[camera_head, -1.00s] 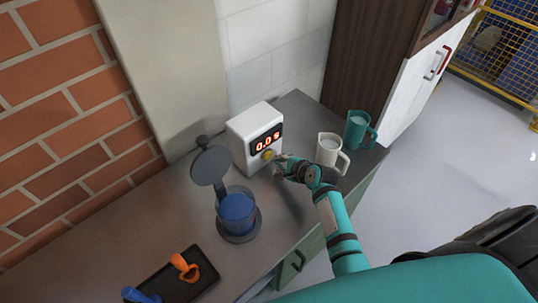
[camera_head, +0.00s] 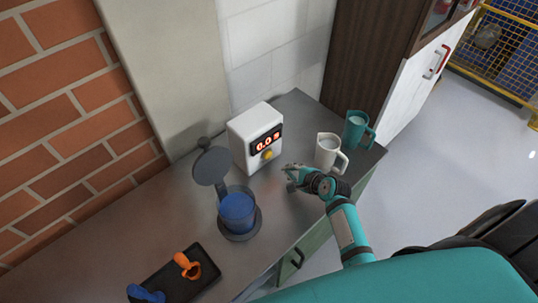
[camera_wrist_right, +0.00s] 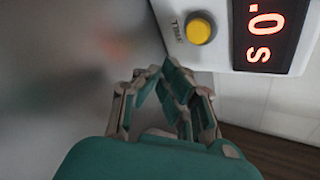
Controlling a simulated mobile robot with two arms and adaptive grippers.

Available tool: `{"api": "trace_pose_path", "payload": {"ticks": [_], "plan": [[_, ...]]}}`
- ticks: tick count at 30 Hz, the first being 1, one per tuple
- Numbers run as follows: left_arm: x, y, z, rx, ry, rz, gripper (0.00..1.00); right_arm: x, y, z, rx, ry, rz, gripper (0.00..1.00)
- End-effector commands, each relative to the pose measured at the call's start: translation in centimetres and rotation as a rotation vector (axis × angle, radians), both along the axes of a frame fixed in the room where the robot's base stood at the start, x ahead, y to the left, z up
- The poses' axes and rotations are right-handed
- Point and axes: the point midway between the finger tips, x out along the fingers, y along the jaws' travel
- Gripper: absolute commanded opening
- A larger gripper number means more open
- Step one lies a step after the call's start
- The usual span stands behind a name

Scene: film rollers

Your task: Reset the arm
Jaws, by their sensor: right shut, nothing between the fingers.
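My right gripper (camera_head: 290,176) is shut and empty above the metal counter, at the end of my teal right arm (camera_head: 345,225). It is to the right of and in front of the white timer box (camera_head: 243,142), with a gap between them. The box has a yellow button (camera_head: 267,154) and a red lit display. In the right wrist view the shut fingertips (camera_wrist_right: 165,72) are below the yellow button (camera_wrist_right: 199,29), apart from it. My left gripper is not in view.
A blue-filled clear beaker (camera_head: 237,210) on a grey stand is left of the gripper. A white jug (camera_head: 328,152) and a teal jug (camera_head: 355,130) stand close behind and right of it. A black tray (camera_head: 178,280) holds orange and blue items at the front left.

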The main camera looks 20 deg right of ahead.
Motion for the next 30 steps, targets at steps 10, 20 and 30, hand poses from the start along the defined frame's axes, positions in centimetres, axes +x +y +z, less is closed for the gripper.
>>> {"api": "trace_pose_path", "payload": {"ticks": [10, 20, 30], "plan": [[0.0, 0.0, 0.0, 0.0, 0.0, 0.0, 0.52, 0.0, 0.0, 0.0, 0.0, 0.0, 0.0, 0.0], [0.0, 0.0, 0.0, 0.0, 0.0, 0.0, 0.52, -0.6, 0.5, 0.2, -0.052, 0.008, 0.055, 0.0], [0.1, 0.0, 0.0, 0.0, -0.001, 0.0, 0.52, -11.7, 5.6, 3.5, -0.762, 0.094, 0.863, 0.0]]}}
